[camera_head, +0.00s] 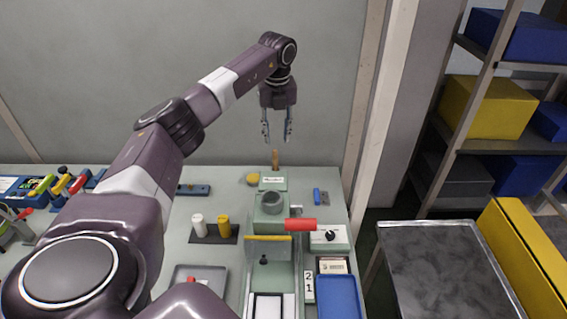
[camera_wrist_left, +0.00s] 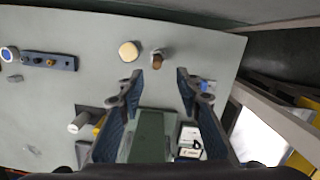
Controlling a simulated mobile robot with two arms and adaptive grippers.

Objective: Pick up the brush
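The brush appears to be the brown wooden handle (camera_head: 275,158) standing upright at the back of the table, behind a small white label block. Its lower part is hidden in the head view. In the left wrist view the brown end (camera_wrist_left: 156,60) shows beside a pale round part, between and beyond my fingertips. My left gripper (camera_head: 276,138) points down above the handle, open and empty, with its fingers apart. Its fingers also show open in the left wrist view (camera_wrist_left: 160,76). My right gripper is not in view.
A yellow round thing (camera_head: 253,178) lies just left of the handle. A blue object (camera_head: 320,196) lies to its right. The wall rises close behind the table.

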